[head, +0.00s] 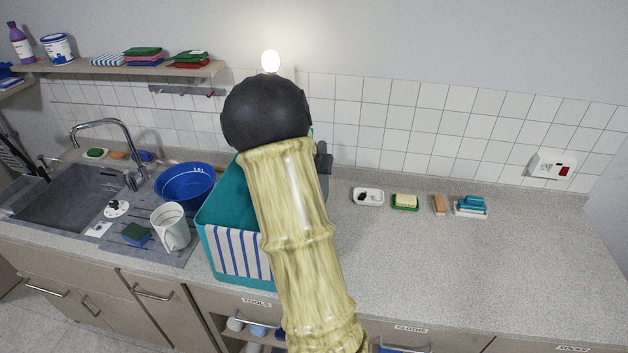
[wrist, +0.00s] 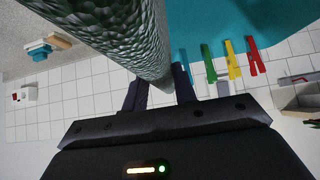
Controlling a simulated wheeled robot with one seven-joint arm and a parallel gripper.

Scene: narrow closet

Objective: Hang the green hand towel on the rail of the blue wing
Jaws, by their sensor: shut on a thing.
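My gripper (wrist: 160,90) shows in the wrist view, its two dark fingers closed on the green hand towel (wrist: 125,42). The towel looks dark grey-green with a rough, scaly weave, and hangs as a thick, narrow roll running to the upper left of that view. In the head view my own arm hides the gripper and most or all of the towel. I cannot make out the blue wing or its rail in either view.
A teal crate (head: 211,243) with a striped cloth (head: 238,254) stands behind my arm. Several coloured pegs (wrist: 232,60) show beside teal in the wrist view. A blue basin (head: 183,185), white jug (head: 171,228) and sink (head: 70,205) are left.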

